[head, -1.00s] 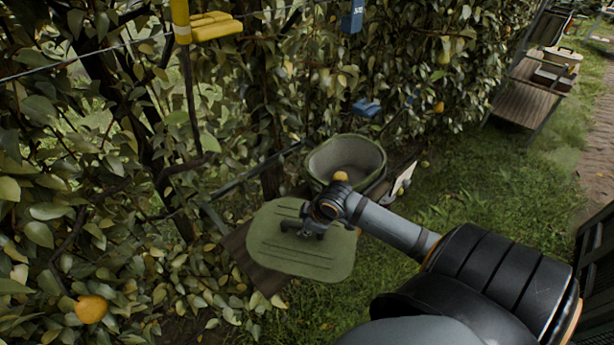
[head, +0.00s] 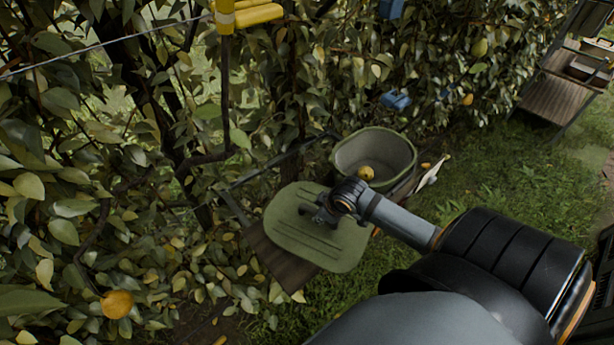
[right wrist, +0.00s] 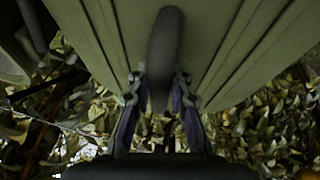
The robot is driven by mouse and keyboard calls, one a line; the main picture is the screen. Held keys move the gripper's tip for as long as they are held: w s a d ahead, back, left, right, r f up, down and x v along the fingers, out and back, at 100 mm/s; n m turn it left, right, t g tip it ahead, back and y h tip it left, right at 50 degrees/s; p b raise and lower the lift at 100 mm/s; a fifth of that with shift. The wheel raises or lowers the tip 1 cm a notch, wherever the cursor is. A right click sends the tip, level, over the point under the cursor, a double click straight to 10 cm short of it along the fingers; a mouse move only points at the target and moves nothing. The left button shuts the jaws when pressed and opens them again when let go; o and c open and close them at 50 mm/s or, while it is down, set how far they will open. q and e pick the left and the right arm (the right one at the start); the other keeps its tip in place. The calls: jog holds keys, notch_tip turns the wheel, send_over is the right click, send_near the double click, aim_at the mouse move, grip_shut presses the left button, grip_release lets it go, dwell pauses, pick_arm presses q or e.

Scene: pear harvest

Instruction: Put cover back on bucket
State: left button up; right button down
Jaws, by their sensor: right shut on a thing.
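The green bucket (head: 348,158) stands open on a wooden surface, with a yellow pear (head: 366,173) showing at its mouth. The flat green cover (head: 335,250) with ridges is beside the bucket, at its lower left, over the brown boards. My right gripper (head: 318,213) is at the top of the cover, shut on its handle. In the right wrist view the dark handle (right wrist: 165,60) is between the fingers, and the cover's underside or top (right wrist: 230,45) fills the upper part. The gap between cover and boards cannot be judged. My left gripper is not in view.
Leafy hedge with wires (head: 120,42) runs along the left and back, with an orange pear (head: 117,304) at lower left. A yellow clamp-like thing (head: 255,15) and a blue one (head: 395,100) hang there. Grass (head: 500,180) lies right, with a wooden cart (head: 550,100) farther back.

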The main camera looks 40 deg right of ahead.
aim_at(314, 210)
jog(key=w, duration=0.1)
jog(key=w+f, duration=0.1)
jog(key=w, duration=0.1)
jog(key=shift+a, duration=0.2)
jog(key=x, duration=0.3)
jog(key=w+x, duration=0.1)
jog(key=x, duration=0.1)
jog(key=shift+w, duration=0.25)
jog(key=shift+x, duration=0.95)
notch_tip(314, 210, down, 2)
jog(key=shift+w+f+p, duration=0.15)
jog(key=shift+p, duration=0.25)
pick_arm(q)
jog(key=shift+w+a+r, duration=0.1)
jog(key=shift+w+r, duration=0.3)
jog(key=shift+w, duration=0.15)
pick_arm(e)
jog(key=shift+f, duration=0.25)
jog(key=c, duration=1.2)
grip_release()
jog(key=shift+f, duration=0.1)
